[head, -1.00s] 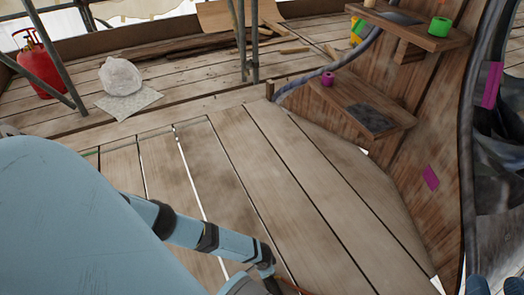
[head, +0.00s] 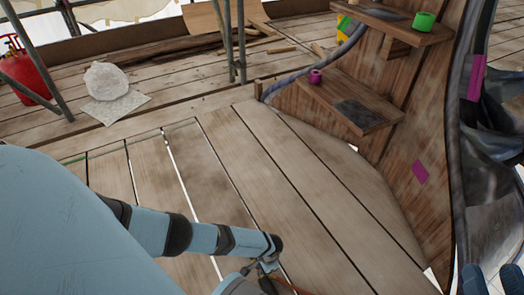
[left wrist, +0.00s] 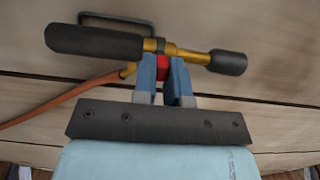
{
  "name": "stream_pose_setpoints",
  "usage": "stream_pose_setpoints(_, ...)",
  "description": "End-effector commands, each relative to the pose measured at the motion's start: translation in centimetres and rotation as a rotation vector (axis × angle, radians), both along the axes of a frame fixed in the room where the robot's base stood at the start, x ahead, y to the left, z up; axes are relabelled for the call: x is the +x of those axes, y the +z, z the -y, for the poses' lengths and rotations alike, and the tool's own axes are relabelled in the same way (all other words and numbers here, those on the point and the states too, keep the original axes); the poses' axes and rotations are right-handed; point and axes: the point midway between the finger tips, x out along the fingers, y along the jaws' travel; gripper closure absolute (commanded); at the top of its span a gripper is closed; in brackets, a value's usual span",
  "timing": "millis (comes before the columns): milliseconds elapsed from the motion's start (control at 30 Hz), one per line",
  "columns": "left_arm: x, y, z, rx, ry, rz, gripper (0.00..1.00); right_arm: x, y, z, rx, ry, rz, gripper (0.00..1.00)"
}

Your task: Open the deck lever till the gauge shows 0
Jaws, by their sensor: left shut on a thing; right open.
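A brass torch-like tool (left wrist: 190,53) with a black grip (left wrist: 95,42) and a black nozzle end lies over the planks in the left wrist view. An orange hose (left wrist: 60,108) runs from it. My left gripper (left wrist: 162,75) is shut on a small red part (left wrist: 162,65) at the tool's middle; I cannot tell if this is the lever. In the head view my left arm reaches to the bottom middle, its gripper (head: 262,280) partly cut off. My right gripper (head: 492,280) shows two separated fingertips at the bottom right, open and empty. No gauge reading is visible.
A red gas cylinder (head: 28,75) stands far left beside scaffold poles (head: 236,40). A white bag (head: 105,80) sits on a paper sheet. A wooden spire with shelves (head: 350,105) rises at right, holding purple and green rolls. The middle planks (head: 250,165) are clear.

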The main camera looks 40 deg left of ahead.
Motion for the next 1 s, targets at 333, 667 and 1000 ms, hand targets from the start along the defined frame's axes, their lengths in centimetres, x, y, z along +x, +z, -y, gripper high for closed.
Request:
stream_pose_setpoints(333,0.1,0.0,0.1,-0.001,0.0,0.003,0.62,0.1,-0.2,-0.1,0.003,-0.002,-0.006,0.57)
stream_pose_setpoints(667,0.5,2.6,0.2,-0.003,-0.001,0.003,0.62,0.0,1.2,-0.2,0.026,0.008,-0.046,0.57)
stream_pose_setpoints(1000,2.1,10.1,0.9,-0.002,0.0,0.003,0.62,-2.7,0.1,-1.8,0.205,0.013,-0.352,0.57)
